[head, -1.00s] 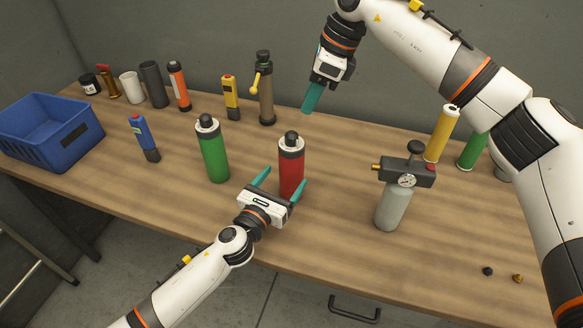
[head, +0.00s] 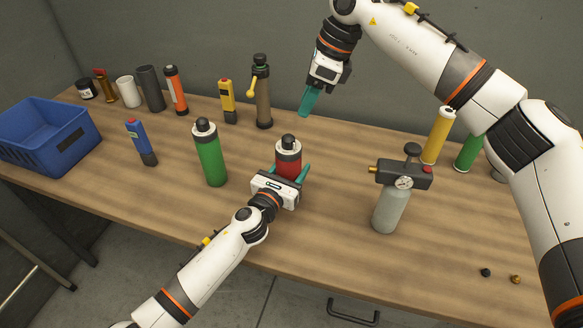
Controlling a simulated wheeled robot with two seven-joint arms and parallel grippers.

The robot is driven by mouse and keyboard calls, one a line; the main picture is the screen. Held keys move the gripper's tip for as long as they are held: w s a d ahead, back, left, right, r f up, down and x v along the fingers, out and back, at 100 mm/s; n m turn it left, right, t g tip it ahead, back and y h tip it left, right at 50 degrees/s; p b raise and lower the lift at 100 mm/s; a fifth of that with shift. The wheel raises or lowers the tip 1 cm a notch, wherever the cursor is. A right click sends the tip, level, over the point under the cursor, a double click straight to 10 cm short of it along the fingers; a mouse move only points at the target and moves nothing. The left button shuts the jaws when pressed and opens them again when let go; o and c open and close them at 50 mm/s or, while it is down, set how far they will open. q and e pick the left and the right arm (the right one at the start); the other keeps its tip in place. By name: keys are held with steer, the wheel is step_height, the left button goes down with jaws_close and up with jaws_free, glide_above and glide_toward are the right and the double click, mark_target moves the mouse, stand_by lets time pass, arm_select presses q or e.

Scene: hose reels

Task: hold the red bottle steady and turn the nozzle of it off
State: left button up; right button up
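The red bottle (head: 287,163) stands upright on the wooden table. It has a pale grey band at its shoulder and a black nozzle (head: 288,141) on top. My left gripper (head: 287,170) is at the front of the bottle, with its teal fingers open on either side of the red body. Its palm hides the lower part of the bottle, and firm contact does not show. My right gripper (head: 307,101) hangs higher up, behind and a little right of the bottle, clear of it. Its fingers overlap from this side, so their opening is hidden.
A green bottle (head: 210,155) stands left of the red one. A grey cylinder with a gauge (head: 390,205) stands to the right. A blue crate (head: 45,140) is at the far left. Several canisters and torches line the back. The front right of the table is mostly clear.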

mark_target(288, 137)
arm_select(q)
steer(key=shift+c, duration=2.1)
arm_select(e)
steer(key=shift+o, duration=1.5)
steer(key=shift+a, duration=0.2)
arm_select(q)
steer(key=shift+a, duration=0.1)
arm_select(e)
steer(key=a+r+m+h, duration=0.3)
steer(key=a+m+h, duration=0.1)
steer(key=shift+m+g, duration=0.3)
steer(key=f, duration=1.2)
steer(key=shift+w+d+f, duration=0.15)
steer(key=shift+w, duration=0.2)
steer(key=shift+c, duration=0.2)
steer(key=c, duration=0.9)
